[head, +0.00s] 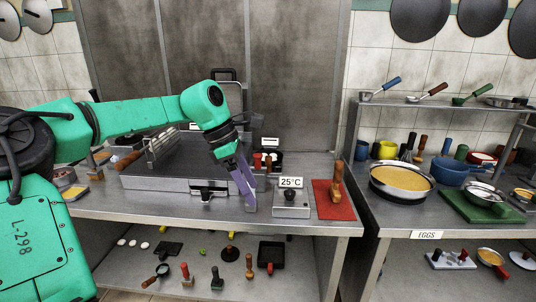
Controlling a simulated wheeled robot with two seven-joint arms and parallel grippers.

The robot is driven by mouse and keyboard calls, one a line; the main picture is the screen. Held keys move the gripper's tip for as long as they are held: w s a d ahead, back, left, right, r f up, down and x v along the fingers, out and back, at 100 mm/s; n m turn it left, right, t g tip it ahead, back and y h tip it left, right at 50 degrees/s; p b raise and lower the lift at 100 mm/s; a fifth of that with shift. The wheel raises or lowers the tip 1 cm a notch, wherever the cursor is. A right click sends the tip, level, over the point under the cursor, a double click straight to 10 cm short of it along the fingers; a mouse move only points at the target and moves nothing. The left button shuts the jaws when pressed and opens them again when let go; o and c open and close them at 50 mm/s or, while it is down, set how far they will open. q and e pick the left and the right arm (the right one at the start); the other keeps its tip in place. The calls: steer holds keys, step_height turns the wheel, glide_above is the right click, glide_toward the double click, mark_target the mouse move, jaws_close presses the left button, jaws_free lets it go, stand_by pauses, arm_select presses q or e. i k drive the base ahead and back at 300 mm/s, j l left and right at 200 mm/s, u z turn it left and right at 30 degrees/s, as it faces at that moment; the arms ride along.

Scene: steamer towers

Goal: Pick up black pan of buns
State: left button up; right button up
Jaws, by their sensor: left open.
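I cannot clearly make out a black pan with buns in it. A black square pan (271,252) sits on the lower shelf, with a red-handled tool at its front. A smaller flat black pan (168,248) lies further left on that shelf, beside several small white round pieces (133,243) that may be buns. My left gripper (245,190) has purple fingers and points down at the front of the upper counter, left of the temperature box. It is open and seen edge-on, with nothing visible in it. My right gripper is out of view.
A steel griddle (165,183) fills the left counter. The 25°C box (291,201) and a red mat (335,200) with a wooden-handled tool stand to its right. A pan of yellow food (402,180) is on the right counter. Several hand tools crowd the lower shelf (310,262).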

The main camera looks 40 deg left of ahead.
mark_target(270, 157)
steer(key=i+j, duration=0.35)
steer(key=j, duration=0.15)
steer(key=i+j, duration=0.35)
steer(key=j, duration=0.15)
steer(key=i+j, duration=0.35)
steer(key=j, duration=0.1)
